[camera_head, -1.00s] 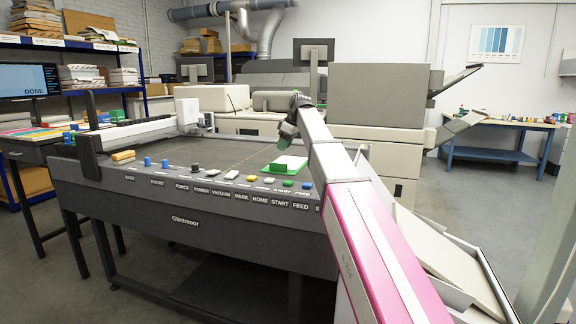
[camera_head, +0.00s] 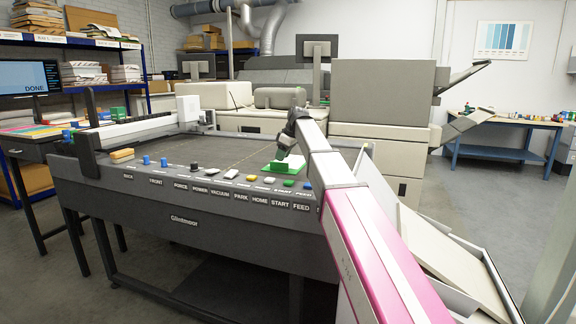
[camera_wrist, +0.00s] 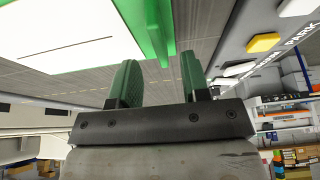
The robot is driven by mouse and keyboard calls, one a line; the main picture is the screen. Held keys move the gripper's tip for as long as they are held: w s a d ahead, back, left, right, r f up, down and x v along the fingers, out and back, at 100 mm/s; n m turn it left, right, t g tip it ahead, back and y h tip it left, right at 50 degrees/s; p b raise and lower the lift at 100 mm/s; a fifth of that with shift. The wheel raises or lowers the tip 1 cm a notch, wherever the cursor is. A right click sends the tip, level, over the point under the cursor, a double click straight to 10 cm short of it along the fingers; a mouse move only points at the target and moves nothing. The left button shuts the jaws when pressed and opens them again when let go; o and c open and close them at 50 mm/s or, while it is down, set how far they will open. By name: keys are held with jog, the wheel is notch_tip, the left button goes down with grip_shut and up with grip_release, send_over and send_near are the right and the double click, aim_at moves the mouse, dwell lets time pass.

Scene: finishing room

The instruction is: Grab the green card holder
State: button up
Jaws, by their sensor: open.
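The green card holder (camera_head: 275,167) lies on the dark bed of the machine, behind the button row, with white cards (camera_head: 293,161) on it. In the wrist view its green edge (camera_wrist: 152,28) runs beside the white card (camera_wrist: 65,35), just beyond the fingers. My gripper (camera_head: 281,153) is over the holder in the head view and hides part of it. In the wrist view my gripper (camera_wrist: 160,80) has its two green fingers spread, with nothing between them. The fingertips look close to the holder; contact cannot be told.
The machine's front edge carries several buttons, among them a yellow one (camera_head: 252,178) and a green one (camera_head: 288,183). The bed's middle (camera_head: 190,155) is clear.

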aim_at(279, 163)
jog(key=x, duration=0.4)
jog(key=shift+f, duration=0.25)
grip_shut()
jog(key=shift+r, duration=0.1)
